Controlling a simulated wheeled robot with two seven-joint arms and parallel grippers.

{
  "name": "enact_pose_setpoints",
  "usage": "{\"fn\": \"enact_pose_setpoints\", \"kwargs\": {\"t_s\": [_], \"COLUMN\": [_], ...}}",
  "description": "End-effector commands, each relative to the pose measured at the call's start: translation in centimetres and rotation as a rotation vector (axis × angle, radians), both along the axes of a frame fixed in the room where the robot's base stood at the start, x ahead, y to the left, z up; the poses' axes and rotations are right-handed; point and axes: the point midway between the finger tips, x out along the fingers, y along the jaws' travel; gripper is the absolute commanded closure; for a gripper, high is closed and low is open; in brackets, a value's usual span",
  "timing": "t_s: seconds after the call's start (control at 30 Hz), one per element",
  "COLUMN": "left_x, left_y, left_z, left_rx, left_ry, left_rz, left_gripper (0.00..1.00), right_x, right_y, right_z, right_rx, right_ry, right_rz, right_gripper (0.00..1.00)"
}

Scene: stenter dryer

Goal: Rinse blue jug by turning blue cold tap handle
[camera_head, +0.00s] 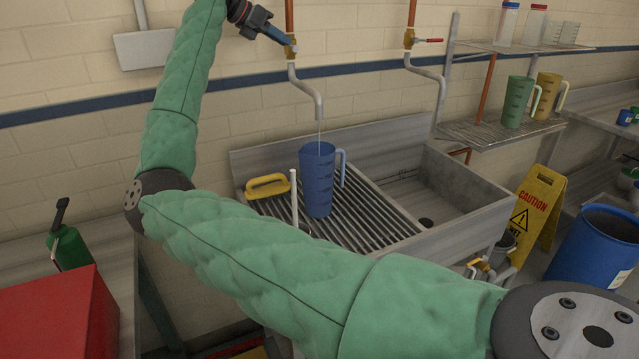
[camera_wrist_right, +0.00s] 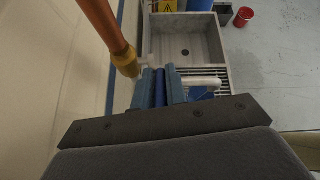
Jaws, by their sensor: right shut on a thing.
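The blue jug (camera_head: 318,185) stands upright on the ribbed drainer of the metal sink, under the left spout (camera_head: 310,90). A thin stream of water runs from that spout into the jug. My right gripper (camera_head: 273,32) is at the left wall tap, shut on the blue cold tap handle (camera_head: 284,40), which its fingers largely hide. In the right wrist view, my gripper's blue fingers (camera_wrist_right: 160,92) close around the handle beside the brass valve (camera_wrist_right: 125,62) and copper pipe. My left gripper is not in view.
A second tap with a red handle (camera_head: 430,41) is to the right. A yellow-handled item (camera_head: 267,186) lies on the drainer. Green (camera_head: 519,102) and yellow (camera_head: 547,96) jugs stand on a shelf. A caution sign (camera_head: 537,210) and blue barrel (camera_head: 592,255) stand right of the sink.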

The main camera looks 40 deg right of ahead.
Motion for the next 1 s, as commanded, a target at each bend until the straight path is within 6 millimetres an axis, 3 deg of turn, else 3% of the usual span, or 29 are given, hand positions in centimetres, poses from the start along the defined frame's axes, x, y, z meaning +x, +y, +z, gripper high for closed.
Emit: {"fn": "enact_pose_setpoints", "kwargs": {"t_s": [0.4,0.87,1.0], "left_x": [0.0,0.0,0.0], "left_y": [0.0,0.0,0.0], "left_z": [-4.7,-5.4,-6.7], "left_rx": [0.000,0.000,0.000], "left_ry": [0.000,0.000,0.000], "left_rz": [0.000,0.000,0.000], "left_gripper": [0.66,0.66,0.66], "right_x": [0.1,0.1,0.2], "right_y": [0.6,0.8,0.7], "right_z": [-2.1,-1.9,-2.8], "right_rx": [-0.272,-0.349,-0.399], "right_ry": [0.065,0.083,0.097], "right_rz": [-0.002,-0.002,-0.001], "right_gripper": [1.00,1.00,1.00]}}
